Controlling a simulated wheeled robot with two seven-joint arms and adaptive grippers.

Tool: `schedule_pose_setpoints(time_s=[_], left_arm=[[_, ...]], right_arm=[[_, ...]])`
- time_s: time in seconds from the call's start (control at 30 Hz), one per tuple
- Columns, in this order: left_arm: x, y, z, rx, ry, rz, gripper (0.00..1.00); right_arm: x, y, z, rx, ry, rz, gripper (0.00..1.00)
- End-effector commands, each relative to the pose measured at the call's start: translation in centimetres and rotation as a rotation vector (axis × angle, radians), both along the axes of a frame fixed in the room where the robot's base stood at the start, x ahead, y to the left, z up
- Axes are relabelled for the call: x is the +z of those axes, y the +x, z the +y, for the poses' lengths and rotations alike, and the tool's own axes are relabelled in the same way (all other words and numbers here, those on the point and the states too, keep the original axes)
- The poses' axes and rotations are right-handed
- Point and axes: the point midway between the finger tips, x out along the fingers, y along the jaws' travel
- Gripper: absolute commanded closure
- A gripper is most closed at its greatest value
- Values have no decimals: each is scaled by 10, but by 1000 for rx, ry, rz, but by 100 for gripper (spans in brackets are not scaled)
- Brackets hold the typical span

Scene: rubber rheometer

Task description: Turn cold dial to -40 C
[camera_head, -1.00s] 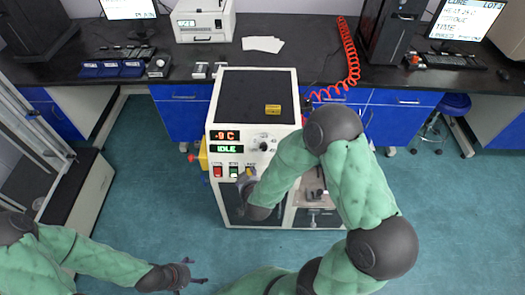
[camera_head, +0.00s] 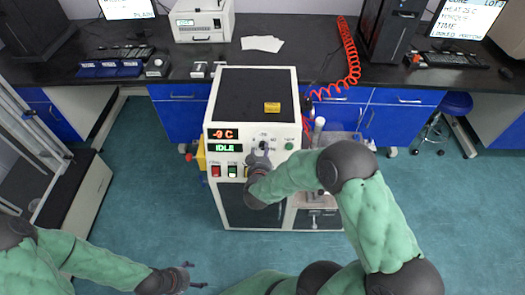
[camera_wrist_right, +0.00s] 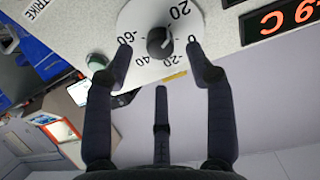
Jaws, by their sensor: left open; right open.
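The cold dial is a dark round knob (camera_wrist_right: 160,42) on a white scale plate marked from 20 down to -60, seen upside down in the right wrist view. Its pointer direction is hard to read. My right gripper (camera_wrist_right: 160,57) is open, its fingertips spread around the knob's near side with gaps visible. In the head view the right gripper (camera_head: 260,157) is in front of the panel and partly covers the dial (camera_head: 263,145). The red display (camera_head: 225,134) reads about -9 C. My left gripper (camera_head: 194,276) is open and empty at the lower left, far from the machine.
A green button (camera_head: 290,146) is right of the dial. The black bench (camera_head: 190,92) stands behind the machine.

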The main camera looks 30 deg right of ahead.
Motion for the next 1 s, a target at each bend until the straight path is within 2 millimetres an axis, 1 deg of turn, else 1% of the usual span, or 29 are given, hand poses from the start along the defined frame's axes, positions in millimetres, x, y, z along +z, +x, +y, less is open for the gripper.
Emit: schedule_pose_setpoints(time_s=[0.03,0.1,0.3,0.43,0.67,0.7,0.77,0.8,0.9,1.0], left_arm=[[-6,0,0,0,0,0,20],[-9,0,0,0,0,0,20],[-15,0,0,0,0,0,20],[-16,0,0,0,0,0,20],[-15,0,0,0,0,0,20],[-15,0,0,0,0,0,20],[-15,0,0,0,0,0,20],[-15,0,0,0,0,0,20],[-15,0,0,0,0,0,20],[-15,0,0,0,0,0,20]], right_arm=[[-6,7,-5,-3,1,-1,45],[-10,15,-11,-2,1,1,45],[-16,30,-20,0,1,1,45],[-17,34,-23,1,0,0,45],[-17,35,-23,1,0,0,45],[-17,35,-23,1,0,0,47],[-17,35,-23,1,0,0,64],[-17,35,-23,1,0,0,76],[-17,35,-23,1,1,1,100],[-17,34,-23,1,1,1,100]])
